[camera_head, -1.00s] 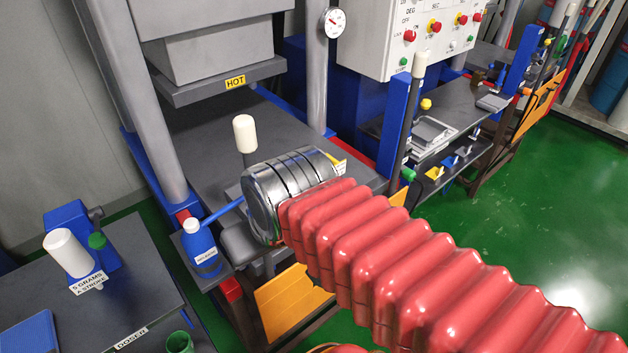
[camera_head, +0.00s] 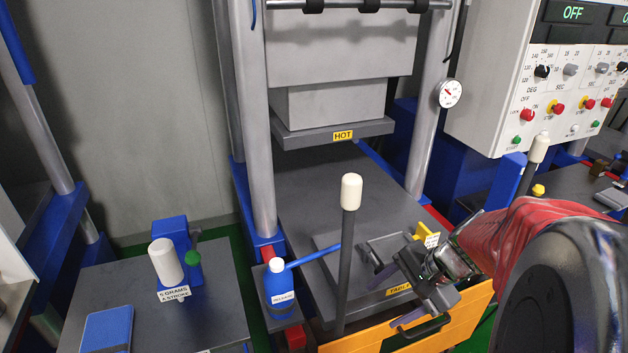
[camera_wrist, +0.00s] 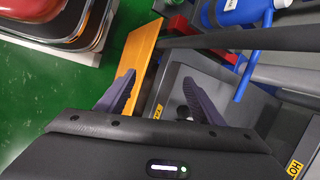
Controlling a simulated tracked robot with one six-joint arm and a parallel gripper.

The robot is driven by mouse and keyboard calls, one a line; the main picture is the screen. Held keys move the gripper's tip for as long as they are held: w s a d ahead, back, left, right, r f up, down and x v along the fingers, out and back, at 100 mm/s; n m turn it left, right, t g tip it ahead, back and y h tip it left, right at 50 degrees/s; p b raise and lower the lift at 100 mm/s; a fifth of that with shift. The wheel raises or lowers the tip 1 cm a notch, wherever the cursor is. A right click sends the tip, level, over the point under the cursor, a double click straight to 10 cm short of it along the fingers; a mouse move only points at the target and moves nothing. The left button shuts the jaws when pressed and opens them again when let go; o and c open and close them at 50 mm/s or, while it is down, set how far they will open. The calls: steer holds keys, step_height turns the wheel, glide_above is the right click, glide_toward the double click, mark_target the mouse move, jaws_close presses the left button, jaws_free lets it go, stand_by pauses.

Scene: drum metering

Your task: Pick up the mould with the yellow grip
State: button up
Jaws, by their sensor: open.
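A grey flat plate, apparently the mould (camera_head: 328,241), lies on the press bed, partly hidden by my arm. A small yellow piece (camera_head: 422,231) with a white tag shows beside my wrist; I cannot tell whether it is the mould's grip. My gripper (camera_head: 376,270) is above the front of the bed, its fingers apart with nothing seen between them. In the wrist view my gripper (camera_wrist: 159,77) has two purple fingers spread, with the bed's front edge and an orange panel beyond them.
A dark lever with a white knob (camera_head: 351,190) stands upright left of my gripper. A blue bottle (camera_head: 280,291) with a spout is left of the lever. The plate marked HOT (camera_head: 335,133) hangs over the bed. A doser (camera_head: 175,265) is on the left bench. A gauge (camera_head: 449,93) is at right.

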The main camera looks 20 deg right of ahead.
steer(key=w+d+f+m+t, duration=0.2)
steer(key=w+d+m+t, duration=0.3)
steer(key=d+m, duration=0.6)
steer(key=m+t+h, duration=0.3)
steer(key=m+t, duration=0.1)
steer(key=m, duration=0.6)
glide_toward(433, 235)
steer(key=x, duration=0.3)
steer(key=shift+a, duration=0.1)
steer(key=x, duration=0.7)
steer(key=shift+w+f, duration=0.15)
steer(key=shift+w, duration=0.2)
steer(key=shift+w+f, duration=0.1)
steer(key=shift+w, duration=0.3)
steer(key=shift+w, duration=0.1)
steer(key=shift+x, duration=2.55)
steer(key=shift+d, duration=0.25)
